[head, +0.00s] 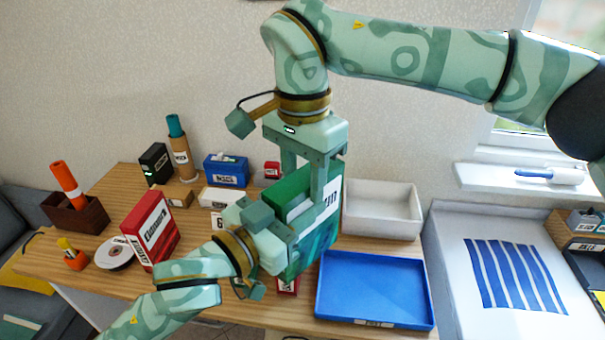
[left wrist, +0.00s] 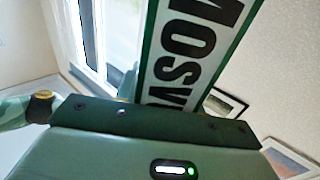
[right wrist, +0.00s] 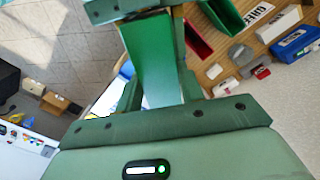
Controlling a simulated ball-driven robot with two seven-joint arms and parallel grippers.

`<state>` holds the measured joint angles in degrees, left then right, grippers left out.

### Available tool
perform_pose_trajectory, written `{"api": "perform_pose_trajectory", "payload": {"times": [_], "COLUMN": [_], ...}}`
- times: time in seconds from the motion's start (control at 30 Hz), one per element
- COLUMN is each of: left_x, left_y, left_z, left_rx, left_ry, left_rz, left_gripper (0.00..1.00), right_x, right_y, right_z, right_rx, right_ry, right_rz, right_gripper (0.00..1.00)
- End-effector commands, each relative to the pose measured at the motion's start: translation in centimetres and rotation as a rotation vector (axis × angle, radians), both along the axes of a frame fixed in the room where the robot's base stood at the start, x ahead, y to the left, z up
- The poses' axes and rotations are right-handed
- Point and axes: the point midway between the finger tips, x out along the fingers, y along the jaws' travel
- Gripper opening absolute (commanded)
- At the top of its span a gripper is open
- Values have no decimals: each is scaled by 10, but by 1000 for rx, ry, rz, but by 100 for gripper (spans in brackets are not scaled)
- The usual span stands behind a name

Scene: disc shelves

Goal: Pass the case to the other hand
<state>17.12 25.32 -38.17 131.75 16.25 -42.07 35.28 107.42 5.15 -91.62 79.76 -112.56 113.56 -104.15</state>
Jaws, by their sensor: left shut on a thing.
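The case (head: 316,240) is a green box with a white lettered label, held up above the table. My left gripper (head: 268,222) is shut on its left lower part. The label fills the middle of the left wrist view (left wrist: 190,50). My right gripper (head: 305,195) reaches down from above, its fingers apart at the case's upper part. In the right wrist view a green face of the case (right wrist: 155,70) shows between the fingers. Part of the case is hidden behind both grippers, and I cannot tell whether the right fingers touch it.
A blue tray (head: 375,290) and a white bin (head: 382,208) stand at the table's right. A red box (head: 152,232), a tape roll (head: 113,253) and a brown holder (head: 78,213) stand at the left. Small boxes, including a blue one (head: 226,171), line the back.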

Motion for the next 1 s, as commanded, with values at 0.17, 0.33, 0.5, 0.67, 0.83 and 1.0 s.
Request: {"api": "perform_pose_trajectory", "payload": {"times": [0.17,0.33,0.5,0.67,0.83,1.0], "left_x": [-3,-2,-1,-2,-15,-37], "left_y": [-3,-3,-1,7,27,59], "left_z": [1,1,-12,-72,-178,-283], "left_rx": [-4,-4,15,118,305,481], "left_ry": [0,0,12,58,144,251], "left_rz": [-10,-9,3,51,107,144], "left_gripper": [64,64,64,64,64,64], "right_x": [1,0,0,0,0,0], "right_y": [2,2,1,1,1,1], "right_z": [1,1,1,1,1,1], "right_rx": [5,4,3,4,4,3], "right_ry": [-7,-6,-5,-4,-4,-4], "right_rz": [6,5,4,4,4,4], "right_gripper": [6,6,6,6,6,6]}}
